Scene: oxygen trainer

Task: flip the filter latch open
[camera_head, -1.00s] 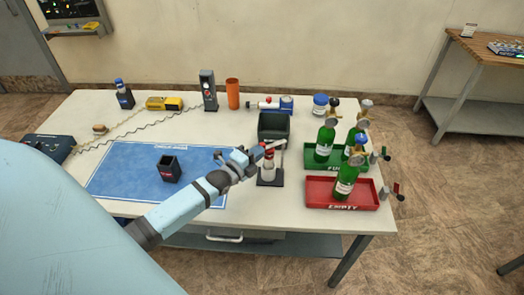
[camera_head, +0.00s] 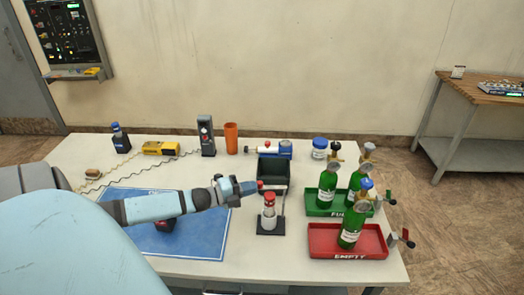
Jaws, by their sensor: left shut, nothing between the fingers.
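The filter unit (camera_head: 268,215) is a small white and red cylinder standing upright on a black base, right of the blue mat. A thin bar, which looks like its latch (camera_head: 283,202), stands up along the cylinder's right side. My left gripper (camera_head: 256,187) is shut and empty, just above and left of the cylinder's red top. I cannot tell whether its fingertips touch anything. My right gripper is not in view.
A dark open bin (camera_head: 273,183) stands right behind the filter unit. A green tray (camera_head: 312,210) and a red tray (camera_head: 375,243) with green bottles stand to the right. The blue mat (camera_head: 205,245) lies under my left arm.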

